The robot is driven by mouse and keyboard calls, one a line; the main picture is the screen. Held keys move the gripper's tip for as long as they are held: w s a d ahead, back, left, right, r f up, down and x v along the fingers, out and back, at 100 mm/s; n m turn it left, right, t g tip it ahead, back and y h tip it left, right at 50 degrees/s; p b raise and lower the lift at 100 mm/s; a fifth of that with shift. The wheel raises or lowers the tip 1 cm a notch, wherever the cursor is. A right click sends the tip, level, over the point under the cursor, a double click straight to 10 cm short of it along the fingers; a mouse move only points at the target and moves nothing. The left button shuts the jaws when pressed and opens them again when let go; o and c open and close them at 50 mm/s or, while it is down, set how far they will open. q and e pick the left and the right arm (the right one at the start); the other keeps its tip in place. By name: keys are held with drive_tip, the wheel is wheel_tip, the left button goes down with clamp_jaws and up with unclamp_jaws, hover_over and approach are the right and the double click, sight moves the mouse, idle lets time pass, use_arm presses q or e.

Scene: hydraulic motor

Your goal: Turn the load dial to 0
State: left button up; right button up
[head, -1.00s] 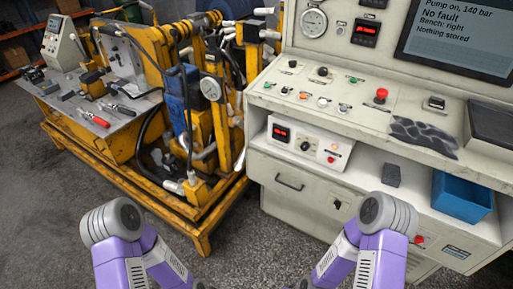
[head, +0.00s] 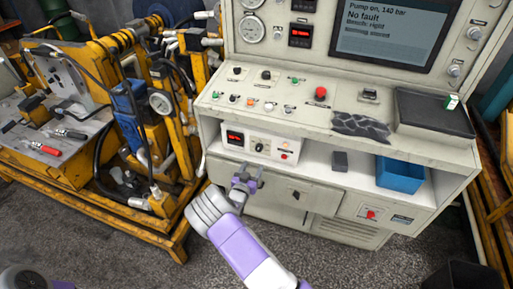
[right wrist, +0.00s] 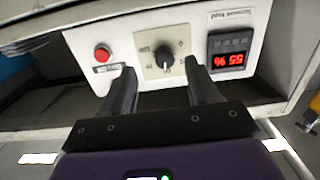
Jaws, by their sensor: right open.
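The load dial (head: 259,147) is a dark knob on a small white box (head: 275,138) on the console's shelf. In the right wrist view the dial (right wrist: 165,61) appears upside down, with a marked scale around it. Beside it a red display (right wrist: 226,60) appears to read 55 %. My right gripper (head: 247,180) is open and empty, in front of and below the box. In the right wrist view its fingers (right wrist: 161,72) point at the panel with the dial between their tips, seemingly still short of it.
A red button (right wrist: 102,53) sits beside the dial on the box. A grey block (head: 340,161) and a blue bin (head: 400,175) stand on the shelf to the right. The control desk (head: 300,108) overhangs the shelf. A yellow hydraulic rig stands at left.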

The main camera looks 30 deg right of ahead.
sight(258, 150)
drive_tip(key=shift+h, duration=0.3)
drive_tip(key=x, duration=0.2)
drive_tip(key=r+b+x, duration=0.1)
drive_tip(key=x, duration=0.5)
drive_tip(key=shift+w+a+r+b, duration=0.25)
drive_tip(key=shift+r+b, duration=0.15)
drive_tip(key=c, duration=1)
drive_tip(key=shift+c, duration=0.2)
